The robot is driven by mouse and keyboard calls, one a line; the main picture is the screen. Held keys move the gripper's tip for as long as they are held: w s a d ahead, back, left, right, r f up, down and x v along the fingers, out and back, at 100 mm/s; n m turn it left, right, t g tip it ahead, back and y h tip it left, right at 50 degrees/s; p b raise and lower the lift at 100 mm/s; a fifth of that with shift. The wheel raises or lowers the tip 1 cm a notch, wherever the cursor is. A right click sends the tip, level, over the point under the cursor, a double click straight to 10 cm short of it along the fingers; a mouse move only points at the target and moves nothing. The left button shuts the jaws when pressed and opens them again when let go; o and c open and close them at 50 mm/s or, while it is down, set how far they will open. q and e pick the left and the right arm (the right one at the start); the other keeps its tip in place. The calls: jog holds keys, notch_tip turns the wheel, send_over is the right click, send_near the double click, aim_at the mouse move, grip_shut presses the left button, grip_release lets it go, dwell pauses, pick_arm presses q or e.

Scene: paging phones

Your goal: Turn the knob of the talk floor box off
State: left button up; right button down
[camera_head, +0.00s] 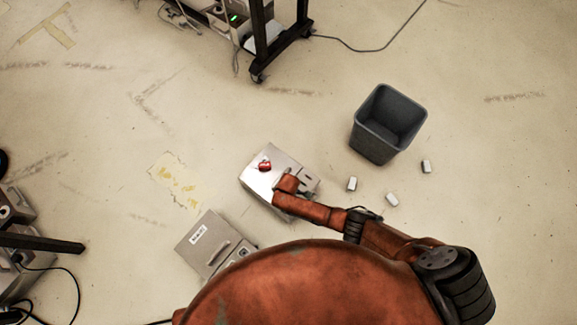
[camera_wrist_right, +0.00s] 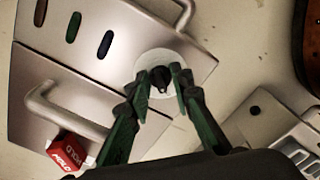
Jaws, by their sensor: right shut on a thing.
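A silver metal box (camera_head: 258,180) lies on the floor in the middle of the head view, partly covered by my right arm. In the right wrist view the same kind of metal panel (camera_wrist_right: 75,98) shows handles, coloured slots and a white round dial (camera_wrist_right: 149,62) with a black knob (camera_wrist_right: 160,78). My right gripper (camera_wrist_right: 161,88) has its green fingers on either side of this knob, shut on it. A red block marked HOLD (camera_wrist_right: 68,152) sits near a handle; it is also in the head view (camera_head: 265,165). No talk label is legible. My left gripper is not in view.
A second grey box (camera_head: 203,241) with a label and handle lies close by, lower left. A dark bin (camera_head: 389,122) and several small white blocks (camera_head: 352,184) stand to the right. A black wheeled stand (camera_head: 276,45) is at the back.

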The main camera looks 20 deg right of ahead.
jog(key=shift+f, duration=0.1)
jog(key=c, duration=2.2)
grip_release()
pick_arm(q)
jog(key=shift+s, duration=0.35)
pick_arm(e)
jog(key=o, duration=0.5)
jog(key=shift+c, duration=0.2)
jog(key=shift+r, duration=0.2)
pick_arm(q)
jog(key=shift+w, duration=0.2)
pick_arm(e)
notch_tip(320, 180, up, 12)
jog(key=shift+f, duration=0.15)
jog(key=shift+s, duration=0.1)
